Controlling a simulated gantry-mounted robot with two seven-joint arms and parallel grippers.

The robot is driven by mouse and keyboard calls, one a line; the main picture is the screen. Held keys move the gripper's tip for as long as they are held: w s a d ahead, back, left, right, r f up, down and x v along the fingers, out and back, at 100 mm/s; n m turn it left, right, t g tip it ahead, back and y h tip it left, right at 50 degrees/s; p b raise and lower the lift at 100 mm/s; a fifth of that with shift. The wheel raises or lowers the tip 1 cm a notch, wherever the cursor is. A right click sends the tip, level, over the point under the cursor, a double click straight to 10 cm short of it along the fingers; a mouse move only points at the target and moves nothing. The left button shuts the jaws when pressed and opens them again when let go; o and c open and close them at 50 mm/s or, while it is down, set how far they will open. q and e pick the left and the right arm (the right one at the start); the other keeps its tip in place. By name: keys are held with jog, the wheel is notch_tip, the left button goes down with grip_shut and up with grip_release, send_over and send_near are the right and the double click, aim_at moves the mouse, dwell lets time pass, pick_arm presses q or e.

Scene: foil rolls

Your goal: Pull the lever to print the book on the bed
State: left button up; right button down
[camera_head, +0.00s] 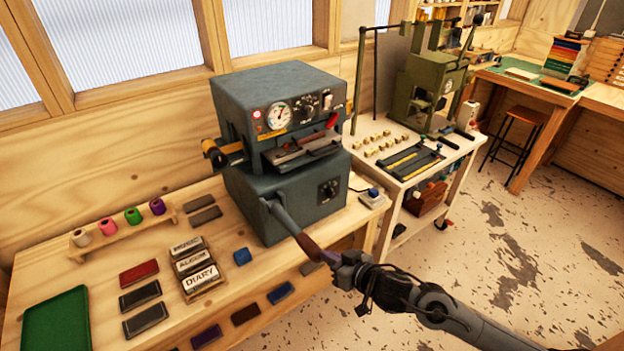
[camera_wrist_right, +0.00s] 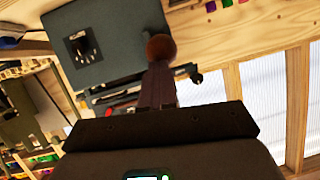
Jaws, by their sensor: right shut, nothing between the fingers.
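The dark grey press (camera_head: 280,130) stands on the wooden bench. A lever (camera_head: 283,212) slants out from its front left, with a dark red-brown handle (camera_head: 308,244) at its lower end. The bed (camera_head: 322,152) sits in the press opening; something flat and greyish lies on it, too small to name for certain. My right gripper (camera_head: 331,259) is shut and empty, right at the lever's handle end. The right wrist view shows a round brown knob (camera_wrist_right: 160,47) beyond the gripper; whether they touch is unclear. My left gripper is out of view.
Books (camera_head: 139,272), type blocks (camera_head: 197,270) and a green tray (camera_head: 57,325) lie on the bench to the left. Thread spools (camera_head: 108,226) stand behind. A small switch box (camera_head: 372,198) sits at the bench's right edge. A green machine (camera_head: 430,90) stands on another table.

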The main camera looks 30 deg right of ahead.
jog(key=shift+s+a+f+t+b, duration=0.15)
jog(key=shift+f+t+b, duration=0.35)
jog(key=shift+f+b, duration=0.65)
jog(key=shift+s+f, duration=0.15)
jog(key=shift+f, duration=0.05)
jog(key=shift+r, duration=0.15)
jog(key=shift+r, duration=0.1)
dwell(0.6)
